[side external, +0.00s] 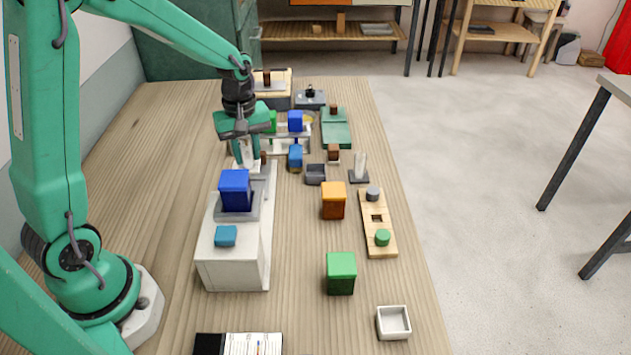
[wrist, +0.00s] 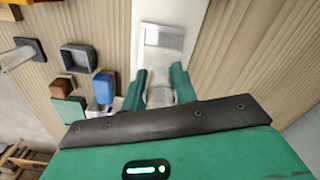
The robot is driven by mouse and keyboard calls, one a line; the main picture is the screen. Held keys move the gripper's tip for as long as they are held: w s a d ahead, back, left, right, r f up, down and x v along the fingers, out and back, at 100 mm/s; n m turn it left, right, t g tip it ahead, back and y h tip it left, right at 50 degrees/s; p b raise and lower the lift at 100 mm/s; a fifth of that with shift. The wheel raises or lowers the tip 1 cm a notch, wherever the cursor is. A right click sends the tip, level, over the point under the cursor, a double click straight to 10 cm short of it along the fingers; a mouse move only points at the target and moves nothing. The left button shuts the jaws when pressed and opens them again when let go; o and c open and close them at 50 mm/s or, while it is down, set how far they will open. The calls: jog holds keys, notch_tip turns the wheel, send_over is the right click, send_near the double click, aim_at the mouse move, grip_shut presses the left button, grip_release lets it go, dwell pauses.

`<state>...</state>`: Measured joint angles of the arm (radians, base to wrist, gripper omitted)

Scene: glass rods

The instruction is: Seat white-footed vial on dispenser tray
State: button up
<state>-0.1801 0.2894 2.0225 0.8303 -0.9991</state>
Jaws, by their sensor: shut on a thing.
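My gripper (wrist: 160,88) is shut on a pale, see-through vial (wrist: 159,97), which shows between the two green fingers in the wrist view. In the side view my gripper (side external: 246,150) is at the far end of the white dispenser (side external: 232,262), with a whitish part below the fingers. I cannot make out the vial's foot clearly. The dispenser carries a big blue block and a light blue block on top. A pale tray surface (wrist: 164,38) lies just ahead of the fingers in the wrist view. Whether the vial touches it I cannot tell.
Another clear rod (side external: 360,165) stands on a dark base to the right. A small dark grey tray (side external: 316,174), a blue bottle-like block (side external: 295,158) and an orange block (side external: 333,200) stand nearby. Bare wood is free left of the dispenser.

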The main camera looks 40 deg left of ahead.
jog(key=shift+f, duration=0.35)
jog(key=shift+f, duration=0.2)
jog(key=shift+f, duration=2.55)
jog(key=o, duration=1)
jog(key=shift+o, duration=0.2)
jog(key=shift+r, duration=0.1)
